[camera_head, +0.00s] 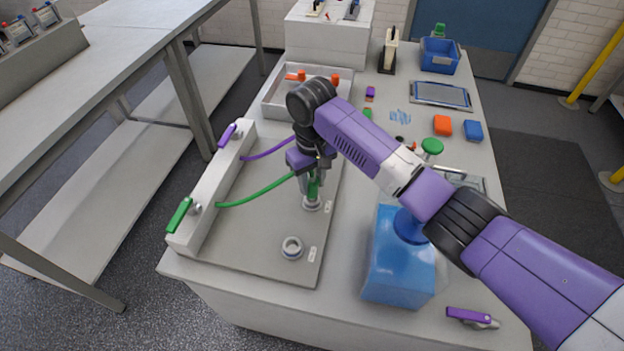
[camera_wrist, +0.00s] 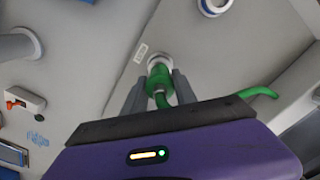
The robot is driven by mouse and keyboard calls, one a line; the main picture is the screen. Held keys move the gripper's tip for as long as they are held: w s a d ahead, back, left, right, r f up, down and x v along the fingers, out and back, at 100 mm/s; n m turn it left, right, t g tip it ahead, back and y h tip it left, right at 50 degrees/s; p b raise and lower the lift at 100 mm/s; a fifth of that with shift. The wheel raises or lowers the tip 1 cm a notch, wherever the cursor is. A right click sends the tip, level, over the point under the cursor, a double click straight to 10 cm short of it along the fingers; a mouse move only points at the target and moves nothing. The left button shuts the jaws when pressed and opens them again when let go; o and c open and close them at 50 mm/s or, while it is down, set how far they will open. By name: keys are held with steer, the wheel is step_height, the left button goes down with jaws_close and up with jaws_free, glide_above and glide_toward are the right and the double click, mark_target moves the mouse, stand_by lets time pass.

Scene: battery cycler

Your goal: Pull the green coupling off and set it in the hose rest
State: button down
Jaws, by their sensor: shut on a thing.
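The green coupling (camera_head: 313,189) is upright between the fingers of my gripper (camera_head: 309,182), at the end of the green hose (camera_head: 256,193). The grey ringed fitting (camera_head: 312,204) is directly below it on the grey panel. In the wrist view the green coupling (camera_wrist: 158,79) lies between both fingers, in line with the pale ring (camera_wrist: 160,61). I cannot tell whether it is seated there or just clear of it. A second ringed fitting (camera_head: 292,247) nearer the panel's front is empty. I cannot tell which fitting is the hose rest.
A white manifold bar (camera_head: 209,195) with a green handle (camera_head: 179,214) and a purple handle (camera_head: 227,135) edges the panel's left. A purple hose (camera_head: 268,150) runs behind my gripper. The panel's front left is clear.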

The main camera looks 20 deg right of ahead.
steer(key=shift+f, duration=0.15)
steer(key=shift+f, duration=0.25)
steer(key=shift+f, duration=0.55)
stand_by(0.6)
steer(key=c, duration=0.9)
jaws_free()
steer(key=shift+o, duration=0.4)
steer(key=o, duration=0.3)
steer(key=shift+r, duration=0.15)
